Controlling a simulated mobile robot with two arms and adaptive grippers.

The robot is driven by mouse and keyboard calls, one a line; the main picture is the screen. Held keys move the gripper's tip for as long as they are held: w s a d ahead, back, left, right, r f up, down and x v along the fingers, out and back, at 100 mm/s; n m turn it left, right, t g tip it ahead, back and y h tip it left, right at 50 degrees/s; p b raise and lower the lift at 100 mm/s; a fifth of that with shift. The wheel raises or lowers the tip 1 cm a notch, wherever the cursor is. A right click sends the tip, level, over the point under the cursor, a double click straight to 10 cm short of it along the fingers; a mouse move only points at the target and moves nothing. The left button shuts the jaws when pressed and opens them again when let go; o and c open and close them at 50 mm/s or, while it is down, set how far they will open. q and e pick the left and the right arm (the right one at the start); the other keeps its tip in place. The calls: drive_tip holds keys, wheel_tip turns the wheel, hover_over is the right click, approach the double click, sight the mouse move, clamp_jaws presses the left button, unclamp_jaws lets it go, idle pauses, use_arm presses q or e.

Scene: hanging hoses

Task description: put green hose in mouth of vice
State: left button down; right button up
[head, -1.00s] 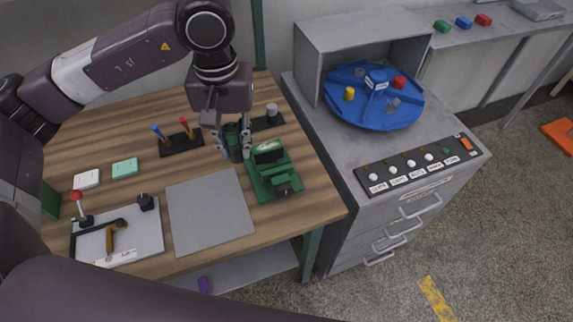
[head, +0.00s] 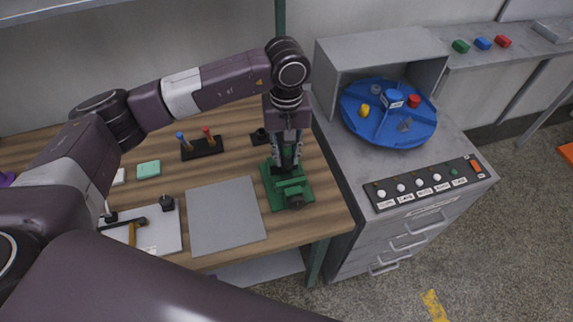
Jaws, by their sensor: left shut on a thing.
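The green vice (head: 289,190) stands on the wooden table near its right edge, to the right of the grey plate. My left gripper (head: 286,163) points straight down over the back part of the vice, at its jaws. It is shut on a dark green, short cylinder, the green hose (head: 287,156), which shows only as a dark patch between the fingers. The fingers hide most of the hose and part of the vice mouth, so I cannot tell how deep the hose sits there. My right gripper is out of view.
A grey plate (head: 226,214) lies left of the vice. Behind are a black holder (head: 202,148) with blue and red handles and a small black block (head: 261,137). A grey cabinet with a blue turntable (head: 388,120) and a button panel (head: 428,185) stands close on the right.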

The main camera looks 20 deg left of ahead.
use_arm(q)
wheel_tip(320, 180, down, 2)
drive_tip(key=shift+f, duration=0.2)
wheel_tip(320, 180, down, 4)
drive_tip(key=shift+p, duration=0.75)
drive_tip(key=shift+f, duration=0.1)
drive_tip(key=shift+f+b, duration=0.1)
drive_tip(key=shift+b, duration=0.2)
drive_tip(key=c, duration=2)
unclamp_jaws()
